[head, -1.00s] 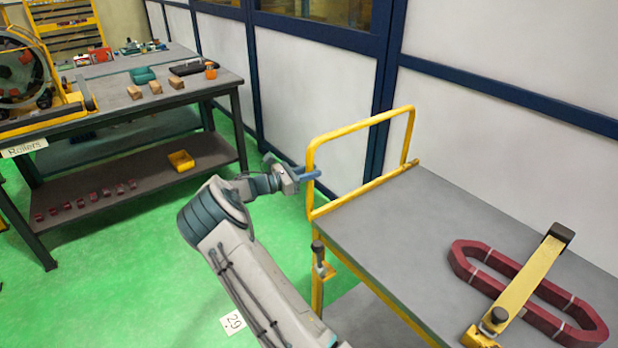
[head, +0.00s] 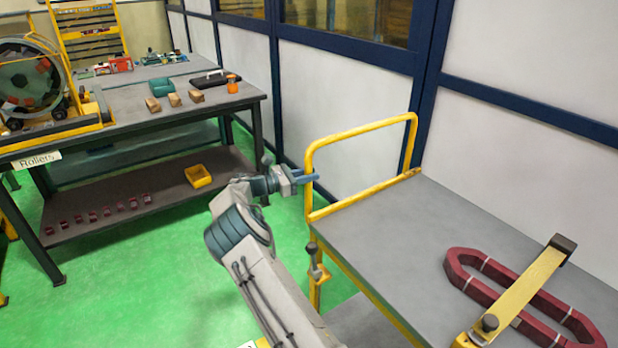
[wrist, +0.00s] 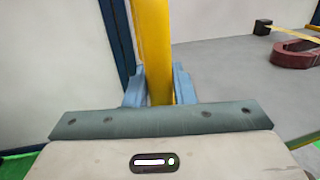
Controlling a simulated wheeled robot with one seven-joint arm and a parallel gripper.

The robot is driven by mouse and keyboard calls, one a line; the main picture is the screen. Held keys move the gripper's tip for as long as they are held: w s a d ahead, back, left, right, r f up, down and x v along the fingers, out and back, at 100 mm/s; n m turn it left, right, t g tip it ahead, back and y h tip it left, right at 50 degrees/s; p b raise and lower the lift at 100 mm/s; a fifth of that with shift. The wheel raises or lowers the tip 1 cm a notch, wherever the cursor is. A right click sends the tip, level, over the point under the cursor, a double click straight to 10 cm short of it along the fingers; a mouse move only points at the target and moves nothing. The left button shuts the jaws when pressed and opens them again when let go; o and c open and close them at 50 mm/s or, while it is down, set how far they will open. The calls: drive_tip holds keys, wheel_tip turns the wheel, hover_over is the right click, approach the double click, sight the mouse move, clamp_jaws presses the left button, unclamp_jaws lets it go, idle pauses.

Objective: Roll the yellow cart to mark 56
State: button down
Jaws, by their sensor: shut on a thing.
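The yellow cart has a yellow tube handle (head: 308,160) at its left end and a grey top (head: 390,240). My gripper (head: 314,177) is shut on the handle's upright tube. In the wrist view the yellow tube (wrist: 152,50) stands between the two blue fingers (wrist: 158,88). A dark red coil (head: 470,290) lies on the cart top under a yellow clamp bar (head: 530,288). A white floor card is almost wholly hidden at the bottom edge of the head view, and no number can be read on it. Mark 56 is not seen.
A dark workbench (head: 200,112) with a lower shelf stands at the left, with wooden blocks and a yellow bin (head: 198,177). A white wall with blue posts (head: 430,80) runs behind the cart. Green floor (head: 150,270) is open between bench and cart.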

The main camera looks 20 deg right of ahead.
drive_tip(key=shift+d, duration=0.1)
drive_tip(key=c, duration=1.3)
unclamp_jaws()
drive_tip(key=shift+d, duration=0.1)
drive_tip(key=shift+a, duration=0.3)
drive_tip(key=a, duration=0.4)
drive_tip(key=a+b, duration=0.1)
drive_tip(key=a, duration=0.8)
drive_tip(key=shift+s+a+b, duration=0.25)
drive_tip(key=shift+b, duration=0.05)
